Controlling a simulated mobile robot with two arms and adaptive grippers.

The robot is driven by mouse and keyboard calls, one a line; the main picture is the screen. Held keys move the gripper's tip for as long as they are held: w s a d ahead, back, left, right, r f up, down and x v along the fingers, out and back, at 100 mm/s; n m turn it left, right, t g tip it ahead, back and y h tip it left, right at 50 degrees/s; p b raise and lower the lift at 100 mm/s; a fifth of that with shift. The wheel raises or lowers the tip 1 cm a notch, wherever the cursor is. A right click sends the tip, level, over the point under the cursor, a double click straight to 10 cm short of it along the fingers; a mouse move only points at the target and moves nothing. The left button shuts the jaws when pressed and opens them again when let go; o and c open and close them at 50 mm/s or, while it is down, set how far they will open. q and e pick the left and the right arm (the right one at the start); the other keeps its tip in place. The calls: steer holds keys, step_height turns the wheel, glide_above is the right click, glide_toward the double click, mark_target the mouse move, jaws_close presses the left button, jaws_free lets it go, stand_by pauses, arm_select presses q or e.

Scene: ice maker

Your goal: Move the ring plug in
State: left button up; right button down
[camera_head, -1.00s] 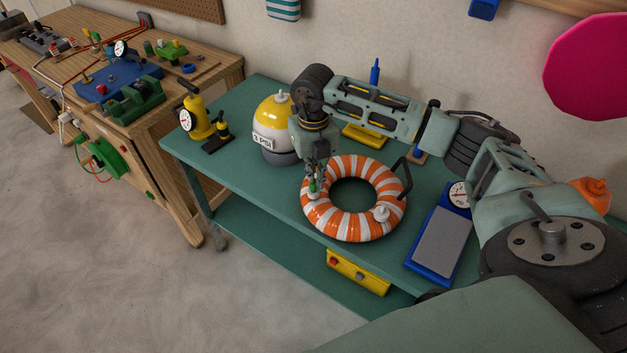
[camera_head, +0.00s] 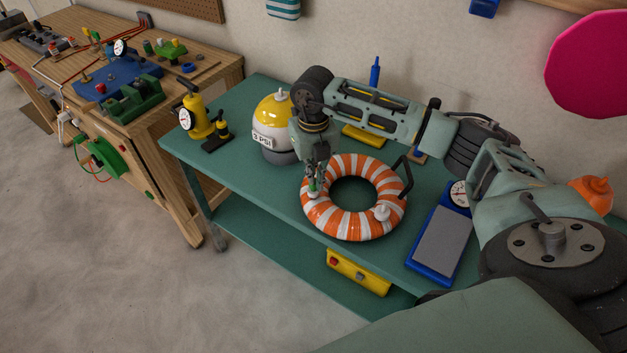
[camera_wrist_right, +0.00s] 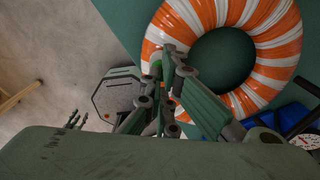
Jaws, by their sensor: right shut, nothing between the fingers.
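The orange and white striped ring (camera_head: 340,226) lies flat on the green table; part of it also shows in the wrist view (camera_wrist_right: 283,52). A small green plug (camera_head: 312,187) shows at the ring's left side, just above a white valve base (camera_head: 313,195). I cannot tell how deep the plug sits. My right gripper (camera_head: 316,186) is shut and empty, pointing down right beside the plug; its fingers (camera_wrist_right: 172,75) partly cover that spot in the wrist view. A second white valve (camera_head: 381,213) stands on the ring's front right. My left gripper is not in view.
A yellow and white tank (camera_head: 271,122) marked 3 PSI stands close left of my right gripper. A yellow pump (camera_head: 200,120) is at the table's left end. A blue scale (camera_head: 440,246) lies right of the ring. Clear tabletop lies left of the ring.

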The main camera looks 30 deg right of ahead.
steer(key=shift+f, duration=0.55)
steer(key=shift+r, duration=0.1)
steer(key=shift+r+p, duration=1.15)
steer(key=shift+r, duration=0.9)
step_height(320, 180, up, 12)
steer(key=shift+f, duration=0.15)
